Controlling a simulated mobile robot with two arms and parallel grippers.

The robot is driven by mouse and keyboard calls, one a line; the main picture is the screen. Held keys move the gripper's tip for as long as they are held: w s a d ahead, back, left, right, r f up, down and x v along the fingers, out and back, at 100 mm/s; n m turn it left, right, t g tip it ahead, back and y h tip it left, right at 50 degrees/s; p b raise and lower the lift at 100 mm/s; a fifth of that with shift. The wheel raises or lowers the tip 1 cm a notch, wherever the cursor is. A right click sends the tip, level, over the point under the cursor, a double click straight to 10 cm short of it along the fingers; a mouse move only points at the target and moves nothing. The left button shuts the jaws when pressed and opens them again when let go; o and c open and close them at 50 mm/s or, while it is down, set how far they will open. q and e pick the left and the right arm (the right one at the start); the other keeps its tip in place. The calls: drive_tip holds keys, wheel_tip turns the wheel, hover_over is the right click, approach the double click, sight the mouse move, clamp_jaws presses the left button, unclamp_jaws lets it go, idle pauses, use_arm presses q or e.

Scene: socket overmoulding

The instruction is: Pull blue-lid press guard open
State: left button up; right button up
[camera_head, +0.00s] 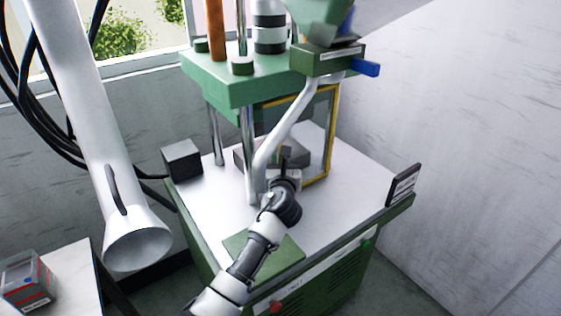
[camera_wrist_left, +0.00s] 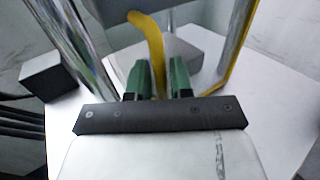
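The press (camera_head: 228,82) is green with steel columns and a pale bed. A blue lid or tab (camera_head: 365,69) sticks out of the green block under its hopper. The press guard (camera_head: 334,125) is a clear panel in a yellow frame, standing between the press head and the bed. My left gripper (camera_head: 289,172) is at the guard's near lower area, partly hidden by its own wrist. In the left wrist view, its green fingers (camera_wrist_left: 158,80) stand on both sides of a yellow guard bar (camera_wrist_left: 150,35) and appear shut on it. My right gripper is not in view.
A pale curved tube (camera_head: 286,128) runs from the hopper past the guard. A dark box (camera_head: 182,160) sits on the bed's left corner. A black labelled panel (camera_head: 404,185) stands at the right edge. The bed's right front is clear.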

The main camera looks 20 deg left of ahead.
use_arm(q)
drive_tip(key=shift+w, duration=0.2)
clamp_jaws()
idle(0.3)
